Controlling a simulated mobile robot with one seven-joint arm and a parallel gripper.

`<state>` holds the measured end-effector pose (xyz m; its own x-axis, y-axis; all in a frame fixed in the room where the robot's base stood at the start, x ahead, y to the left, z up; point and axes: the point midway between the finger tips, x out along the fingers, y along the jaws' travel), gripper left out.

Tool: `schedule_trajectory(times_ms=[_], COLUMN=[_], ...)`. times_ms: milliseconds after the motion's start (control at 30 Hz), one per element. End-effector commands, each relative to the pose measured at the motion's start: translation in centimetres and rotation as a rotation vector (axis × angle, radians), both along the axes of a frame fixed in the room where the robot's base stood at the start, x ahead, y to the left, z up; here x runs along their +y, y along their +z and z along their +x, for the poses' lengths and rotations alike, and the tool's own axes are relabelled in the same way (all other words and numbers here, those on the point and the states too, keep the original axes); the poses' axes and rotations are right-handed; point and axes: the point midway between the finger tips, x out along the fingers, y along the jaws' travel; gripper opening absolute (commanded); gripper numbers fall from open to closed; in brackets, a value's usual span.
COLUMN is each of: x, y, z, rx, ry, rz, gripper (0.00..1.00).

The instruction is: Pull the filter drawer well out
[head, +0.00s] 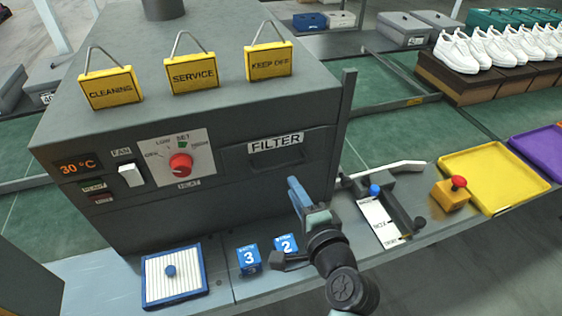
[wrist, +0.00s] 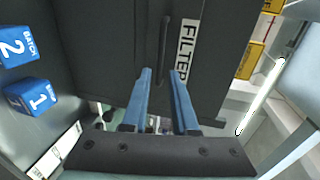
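The filter drawer (head: 262,167) is a dark grey panel in the front of the grey machine, below a white FILTER label (head: 276,143). It sits flush with the machine front and looks closed. In the wrist view its dark bar handle (wrist: 164,48) runs upright beside the label (wrist: 187,50). My gripper (head: 295,185) has blue fingers and is just in front of the machine, below and right of the label. In the wrist view my gripper (wrist: 160,72) is open, its fingers apart on either side of the handle's line. I cannot tell whether the tips reach the handle.
The machine front also has a red knob (head: 180,164) and a white fan switch (head: 131,175). Blue batch blocks (head: 249,259) and a framed white filter pad (head: 173,275) are on the ledge in front. A white lever (head: 388,172) and yellow tray (head: 494,177) lie to the right.

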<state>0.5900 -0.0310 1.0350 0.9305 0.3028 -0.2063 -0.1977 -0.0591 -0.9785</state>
Motion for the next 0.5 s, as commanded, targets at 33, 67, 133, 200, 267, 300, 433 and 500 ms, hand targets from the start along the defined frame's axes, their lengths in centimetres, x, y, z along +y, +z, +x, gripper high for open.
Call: schedule_trajectory(times_ms=[33, 67, 133, 200, 267, 300, 433, 500], x=[0.4, 0.6, 0.9, 1.3, 1.6, 1.8, 2.3, 2.5], y=[-0.1, -0.1, -0.4, -0.7, -0.9, -1.1, -1.4, -1.6], z=[1.0, 1.5, 2.7, 3.8, 4.8, 5.4, 7.1, 7.8], rx=[0.0, -0.001, -0.001, -0.001, 0.0, -0.001, -0.001, -0.002], ry=[0.003, 0.003, 0.003, 0.003, 0.002, 0.002, 0.001, 0.001], rz=[0.0, -0.001, -0.002, -0.002, -0.004, -0.003, -0.004, -0.002], gripper=[0.27, 0.27, 0.27, 0.27, 0.27, 0.27, 0.27, 0.27])
